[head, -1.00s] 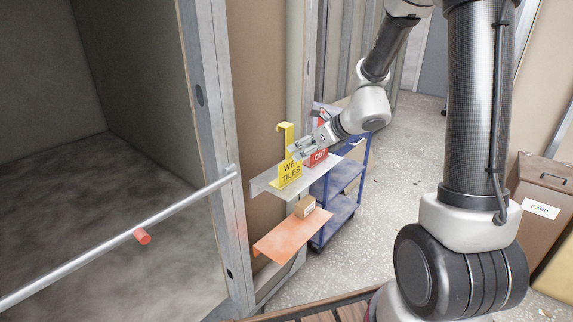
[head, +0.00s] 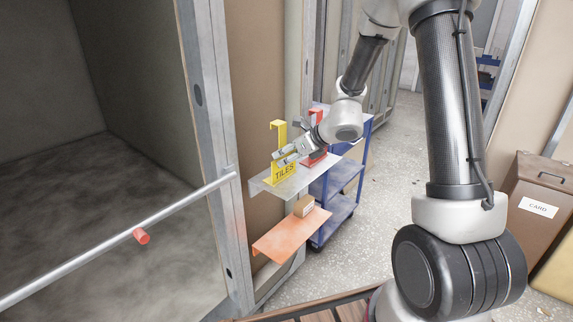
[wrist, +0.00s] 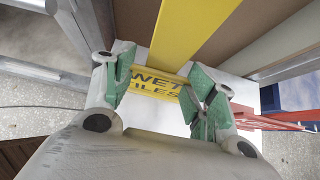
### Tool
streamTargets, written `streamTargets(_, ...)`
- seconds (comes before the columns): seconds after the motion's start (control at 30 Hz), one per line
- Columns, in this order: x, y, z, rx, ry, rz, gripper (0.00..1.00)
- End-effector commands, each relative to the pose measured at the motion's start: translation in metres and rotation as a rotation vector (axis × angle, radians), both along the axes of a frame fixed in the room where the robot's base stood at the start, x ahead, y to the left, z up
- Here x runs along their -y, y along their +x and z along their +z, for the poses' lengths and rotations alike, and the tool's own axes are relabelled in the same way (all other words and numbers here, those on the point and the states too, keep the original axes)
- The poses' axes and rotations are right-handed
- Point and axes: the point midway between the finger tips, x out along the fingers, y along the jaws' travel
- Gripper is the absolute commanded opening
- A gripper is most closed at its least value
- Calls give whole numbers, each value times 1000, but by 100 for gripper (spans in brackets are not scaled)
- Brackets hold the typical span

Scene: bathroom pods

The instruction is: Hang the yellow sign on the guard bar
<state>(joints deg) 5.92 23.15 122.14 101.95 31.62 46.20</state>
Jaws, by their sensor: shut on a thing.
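The yellow sign (head: 285,173) with "TILES" lettering is upright at the grey upper shelf, its hooked stem rising above the plate. I cannot tell if its lower edge touches the shelf. My gripper (head: 285,157) is shut on the sign and covers part of its lettering in the head view. In the wrist view the green-padded fingers (wrist: 165,85) are on either side of the sign (wrist: 152,82), where "WET TILES" shows and the yellow stem runs upward.
The grey shelf (head: 262,184) also holds a red sign (head: 316,150) close to the right of my gripper. A blue trolley (head: 340,207) stands behind. A pod post (head: 213,130) stands between the shelves and the opening.

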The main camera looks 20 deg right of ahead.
Motion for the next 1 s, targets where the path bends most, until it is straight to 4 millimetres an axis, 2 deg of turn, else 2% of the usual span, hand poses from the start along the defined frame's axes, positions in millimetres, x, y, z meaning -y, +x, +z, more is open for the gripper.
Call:
streamTargets(0.03, 0, -4, -7, -16, -5, 1, 33)
streamTargets(0.07, 0, -5, -7, -16, -5, 1, 27)
streamTargets(0.13, 0, -5, -8, -17, -6, 2, 26)
streamTargets(0.37, 0, -6, -8, -19, -7, 2, 24)
streamTargets(0.53, 0, -5, 1, -16, -8, 4, 23)
streamTargets(0.57, 0, -5, 4, -16, -7, 3, 17)
streamTargets(0.6, 0, -5, 8, -14, -7, 3, 0)
streamTargets(0.8, 0, -4, 23, -10, -5, 2, 0)
streamTargets(1.0, 0, -3, 27, -9, -3, 0, 0)
